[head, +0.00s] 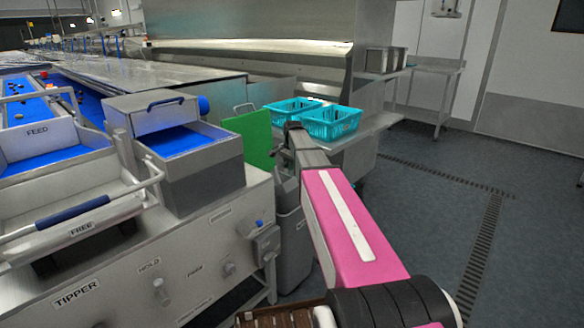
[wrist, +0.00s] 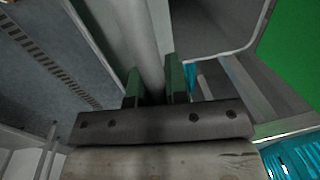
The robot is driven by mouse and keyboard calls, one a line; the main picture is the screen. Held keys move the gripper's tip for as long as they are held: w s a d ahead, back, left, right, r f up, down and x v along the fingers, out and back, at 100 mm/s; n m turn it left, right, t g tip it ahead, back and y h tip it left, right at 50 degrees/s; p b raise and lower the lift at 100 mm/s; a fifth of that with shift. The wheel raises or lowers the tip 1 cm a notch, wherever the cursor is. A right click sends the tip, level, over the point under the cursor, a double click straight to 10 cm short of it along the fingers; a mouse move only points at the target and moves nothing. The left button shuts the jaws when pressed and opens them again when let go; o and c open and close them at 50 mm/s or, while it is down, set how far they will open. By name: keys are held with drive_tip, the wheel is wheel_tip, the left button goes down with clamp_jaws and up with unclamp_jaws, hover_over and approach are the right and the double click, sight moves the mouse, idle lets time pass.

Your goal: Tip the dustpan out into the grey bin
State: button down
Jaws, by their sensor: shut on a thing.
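My gripper (wrist: 154,86) is shut on a pale grey bar, the part of the dustpan (wrist: 150,45) that shows between its dark green fingertips in the wrist view. I cannot make out the pan's shape or any contents. The grey bin (head: 293,245) stands on the floor beside the tipper, partly behind my pink arm. In the wrist view a dark opening with a rounded grey rim, seemingly the bin's, lies just beyond the fingers to the right. A green panel (head: 250,138) stands upright beside it and also shows in the wrist view (wrist: 290,40).
The tipper cabinet (head: 95,285) is close on the left, with a grey box (head: 205,180) on top. Two turquoise crates (head: 332,122) stand on a steel table behind the gripper. The floor (head: 440,210) to the right is clear, with a drain grating.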

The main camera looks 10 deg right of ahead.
drive_tip(key=w+a+g+h, duration=0.3)
drive_tip(key=w+g, duration=0.1)
drive_tip(key=w, duration=0.1)
drive_tip(key=shift+a, duration=0.35)
idle(0.4)
drive_tip(key=shift+w+f, duration=0.1)
idle(1.0)
idle(0.6)
